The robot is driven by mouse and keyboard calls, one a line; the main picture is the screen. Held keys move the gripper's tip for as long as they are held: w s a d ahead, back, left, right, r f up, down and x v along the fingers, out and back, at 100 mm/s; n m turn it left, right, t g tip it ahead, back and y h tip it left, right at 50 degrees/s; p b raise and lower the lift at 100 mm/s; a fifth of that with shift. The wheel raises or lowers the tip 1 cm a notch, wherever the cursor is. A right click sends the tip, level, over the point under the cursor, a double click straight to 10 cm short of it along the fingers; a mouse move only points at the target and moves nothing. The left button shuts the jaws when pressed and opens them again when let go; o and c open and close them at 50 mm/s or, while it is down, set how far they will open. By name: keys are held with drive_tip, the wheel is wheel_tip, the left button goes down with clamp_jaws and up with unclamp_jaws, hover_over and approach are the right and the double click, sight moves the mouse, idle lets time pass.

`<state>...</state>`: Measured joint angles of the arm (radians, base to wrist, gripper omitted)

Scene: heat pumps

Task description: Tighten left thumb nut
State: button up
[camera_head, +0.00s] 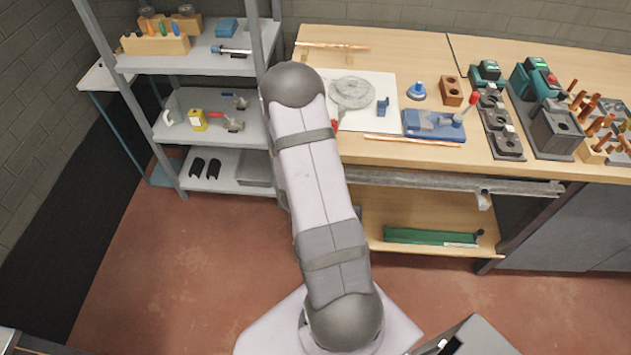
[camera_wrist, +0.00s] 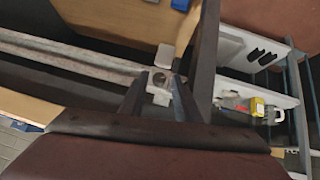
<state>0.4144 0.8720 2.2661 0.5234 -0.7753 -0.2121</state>
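The left thumb nut (camera_wrist: 161,79) shows in the wrist view as a small pale metal piece with a light wing above and below a square middle. It sits by the end of a long metal rail (camera_wrist: 70,58). My gripper (camera_wrist: 160,88) has its dark fingers on either side of the nut. I cannot tell whether they touch it. In the head view my arm hides the gripper and the left nut. The rail (camera_head: 430,183) runs under the front edge of the workbench there, with a pale fitting (camera_head: 484,201) at its right end.
The workbench top (camera_head: 380,150) holds a blue vise-like tool (camera_head: 433,125), copper pipes and green machines (camera_head: 535,80). A lower shelf (camera_head: 400,215) carries a long green tool (camera_head: 430,237). A grey shelving unit (camera_head: 182,140) stands left of my arm. The red floor (camera_head: 180,270) is open.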

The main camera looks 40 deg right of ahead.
drive_tip(key=shift+w+d+r, duration=0.1)
drive_tip(key=shift+w+r, duration=0.1)
clamp_jaws()
drive_tip(key=shift+s+d+m+t+y+b, duration=0.2)
drive_tip(key=shift+m+t+y+b, duration=0.45)
drive_tip(key=shift+b, duration=0.75)
drive_tip(key=shift+s+f+t+y+b, duration=0.1)
drive_tip(key=shift+t+y+b, duration=0.35)
drive_tip(key=shift+t+b, duration=0.15)
drive_tip(key=shift+m+t, duration=0.25)
unclamp_jaws()
drive_tip(key=shift+s+d, duration=0.1)
